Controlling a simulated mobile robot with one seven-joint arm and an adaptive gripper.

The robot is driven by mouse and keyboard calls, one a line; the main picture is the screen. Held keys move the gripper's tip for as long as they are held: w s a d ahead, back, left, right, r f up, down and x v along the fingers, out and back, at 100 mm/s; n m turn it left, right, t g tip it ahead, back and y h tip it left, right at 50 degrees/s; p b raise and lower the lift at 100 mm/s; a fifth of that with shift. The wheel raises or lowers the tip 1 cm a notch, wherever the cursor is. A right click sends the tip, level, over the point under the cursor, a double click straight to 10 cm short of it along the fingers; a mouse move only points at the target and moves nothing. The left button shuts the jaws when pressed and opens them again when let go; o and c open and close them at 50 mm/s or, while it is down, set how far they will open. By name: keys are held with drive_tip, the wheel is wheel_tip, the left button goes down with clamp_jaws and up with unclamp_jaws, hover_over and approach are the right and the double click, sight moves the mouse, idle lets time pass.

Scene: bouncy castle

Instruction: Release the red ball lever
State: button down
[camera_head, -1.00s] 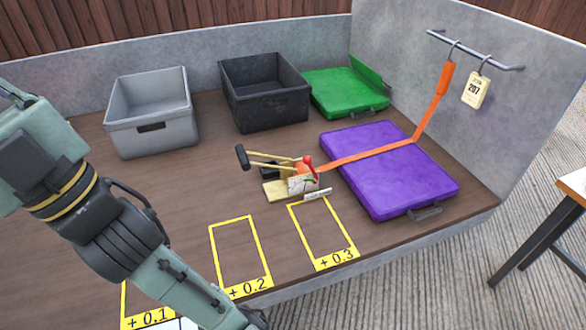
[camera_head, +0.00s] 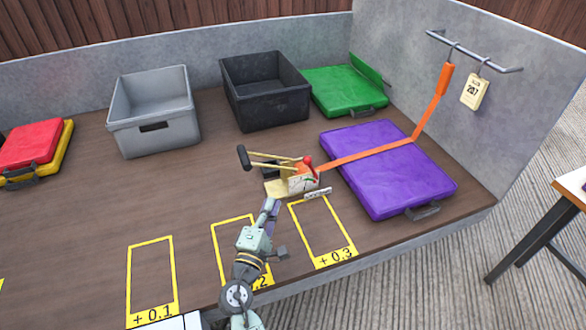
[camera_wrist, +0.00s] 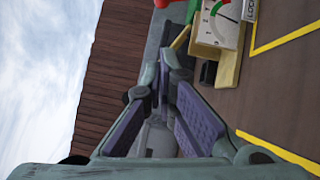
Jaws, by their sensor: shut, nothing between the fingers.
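The red ball (camera_head: 308,160) of the lever sits on top of a small device with a pale yellow base (camera_head: 274,189). The device also has a long black-ended handle (camera_head: 243,157) reaching left. In the wrist view, its white dial face (camera_wrist: 220,28) with green and red marks is at the top, and a piece of red (camera_wrist: 191,4) is cut by the upper edge. My gripper (camera_head: 270,204) is just in front of the device, apart from the red ball. In the wrist view, my gripper (camera_wrist: 172,72) is shut and empty.
An orange strap (camera_head: 370,153) runs from the device over the purple case (camera_head: 385,180) to a hanging rail (camera_head: 475,50). Grey (camera_head: 155,137) and black (camera_head: 270,108) bins and a green case (camera_head: 345,90) stand behind. Yellow outlined spaces (camera_head: 320,262) lie in front.

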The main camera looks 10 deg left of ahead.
sight(312, 168)
drive_tip(key=w+d+r+p, duration=0.2)
drive_tip(key=w+d+p, duration=0.1)
drive_tip(key=w, duration=0.9)
drive_tip(key=shift+w+p, duration=0.35)
drive_tip(key=shift+p, duration=0.4)
drive_tip(key=shift+r, duration=0.2)
